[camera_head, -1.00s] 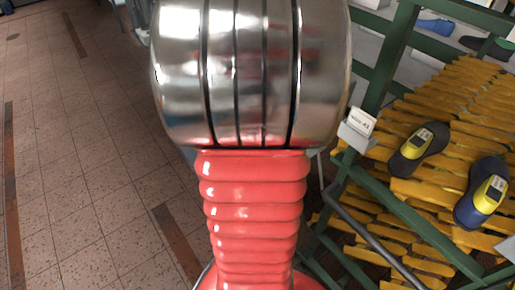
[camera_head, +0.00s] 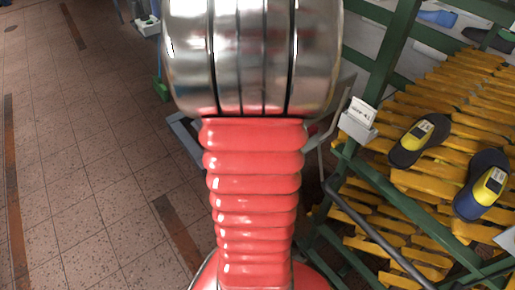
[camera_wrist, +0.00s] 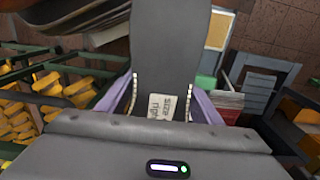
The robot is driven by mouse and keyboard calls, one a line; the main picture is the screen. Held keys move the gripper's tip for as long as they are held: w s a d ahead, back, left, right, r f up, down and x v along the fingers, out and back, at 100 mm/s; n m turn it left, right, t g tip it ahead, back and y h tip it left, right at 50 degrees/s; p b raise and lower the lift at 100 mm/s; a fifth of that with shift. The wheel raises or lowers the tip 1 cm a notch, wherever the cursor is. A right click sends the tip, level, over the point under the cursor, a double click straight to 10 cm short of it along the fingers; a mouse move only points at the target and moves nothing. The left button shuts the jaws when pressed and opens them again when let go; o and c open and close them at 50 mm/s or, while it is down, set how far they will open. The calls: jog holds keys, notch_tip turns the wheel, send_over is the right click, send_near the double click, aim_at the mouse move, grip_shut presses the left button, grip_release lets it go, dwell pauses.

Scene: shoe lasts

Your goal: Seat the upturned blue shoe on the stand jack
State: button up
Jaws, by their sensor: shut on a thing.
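My gripper (camera_wrist: 160,102) is shut on a shoe in the wrist view. The shoe shows a long dark grey sole (camera_wrist: 170,45) facing the camera, with blue-purple parts at both sides near the jaws. A pale label with printed letters lies on it, close to the gripper body. The jaws are mostly hidden around the shoe. In the head view my own arm fills the middle and hides the gripper and the held shoe. I cannot make out the stand jack with certainty in either view.
At right, a green-framed rack (camera_head: 385,70) with yellow slats holds a dark shoe with a yellow part (camera_head: 419,140) and a dark blue and yellow shoe (camera_head: 481,186). A size tag (camera_head: 360,112) sits on its post. A blue-grey frame (camera_wrist: 262,75) stands at right. Tiled floor (camera_head: 80,170) is open at left.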

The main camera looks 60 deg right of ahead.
jog(key=shift+f, duration=0.1)
dwell(0.6)
jog(key=o, duration=1.9)
notch_tip(320, 180, up, 14)
jog(key=shift+f, duration=0.2)
